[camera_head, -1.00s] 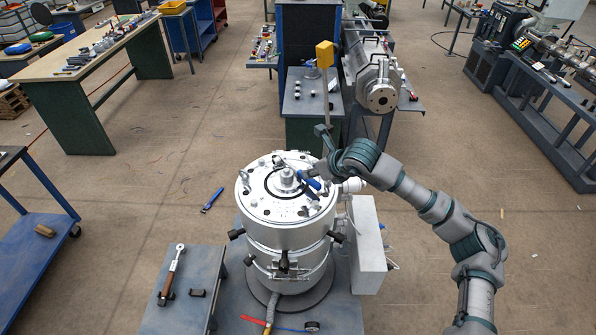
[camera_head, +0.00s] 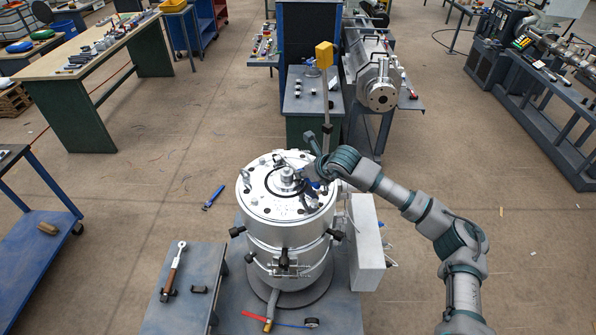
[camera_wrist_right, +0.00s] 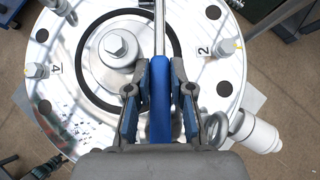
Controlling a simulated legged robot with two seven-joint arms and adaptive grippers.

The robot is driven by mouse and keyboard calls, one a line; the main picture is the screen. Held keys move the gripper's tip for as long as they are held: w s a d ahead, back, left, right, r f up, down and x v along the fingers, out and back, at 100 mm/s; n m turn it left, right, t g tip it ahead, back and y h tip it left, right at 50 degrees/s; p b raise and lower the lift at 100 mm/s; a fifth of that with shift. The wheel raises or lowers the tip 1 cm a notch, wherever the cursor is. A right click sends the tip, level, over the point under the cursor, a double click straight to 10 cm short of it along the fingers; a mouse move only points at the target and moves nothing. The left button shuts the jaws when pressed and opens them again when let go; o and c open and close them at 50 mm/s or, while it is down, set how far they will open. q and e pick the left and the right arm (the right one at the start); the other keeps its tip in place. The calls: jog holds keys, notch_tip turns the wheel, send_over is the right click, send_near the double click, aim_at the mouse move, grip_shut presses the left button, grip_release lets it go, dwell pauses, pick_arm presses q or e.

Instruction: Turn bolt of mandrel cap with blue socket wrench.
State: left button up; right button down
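The blue socket wrench shows in the right wrist view with its blue handle (camera_wrist_right: 161,105) between the fingers of my right gripper (camera_wrist_right: 160,92) and its metal shaft running out of the top edge. Its far end is out of that view. In the head view my right gripper (camera_head: 316,180) is over the right part of the round silver cap plate (camera_head: 262,205). The mandrel cap's hex bolt (camera_wrist_right: 117,47) stands at the plate's centre, left of the shaft in the wrist view; it also shows in the head view (camera_head: 287,174). My left gripper is not in view.
Smaller bolts (camera_wrist_right: 228,47) ring the plate, beside numbers 2 and 4. A ratchet with a brown handle (camera_head: 172,272) lies on the small table at the lower left. A blue tool (camera_head: 212,198) lies on the floor. A post with a yellow top (camera_head: 324,55) stands behind the plate.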

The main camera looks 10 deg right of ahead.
aim_at(297, 169)
dwell(0.4)
jog(key=shift+w+r, duration=0.1)
jog(key=shift+r, duration=0.2)
notch_tip(297, 169, up, 2)
jog(key=shift+w+r+b, duration=0.1)
jog(key=shift+b, duration=0.3)
jog(key=shift+s+a+r, duration=0.1)
jog(key=shift+s+r, duration=0.1)
jog(key=shift+s, duration=0.55)
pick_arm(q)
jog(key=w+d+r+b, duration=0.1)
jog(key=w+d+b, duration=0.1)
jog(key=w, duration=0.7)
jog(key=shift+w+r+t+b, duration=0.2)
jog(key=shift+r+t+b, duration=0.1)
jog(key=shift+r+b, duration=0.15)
pick_arm(e)
jog(key=s+a+r, duration=0.1)
jog(key=s, duration=0.6)
jog(key=s+a, duration=0.2)
jog(key=s, duration=0.5)
jog(key=shift+s+a+r, duration=0.15)
jog(key=shift+a+r, duration=0.15)
jog(key=shift+r, duration=0.05)
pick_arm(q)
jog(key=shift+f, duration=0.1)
pick_arm(e)
jog(key=c, duration=1.7)
grip_release()
grip_shut()
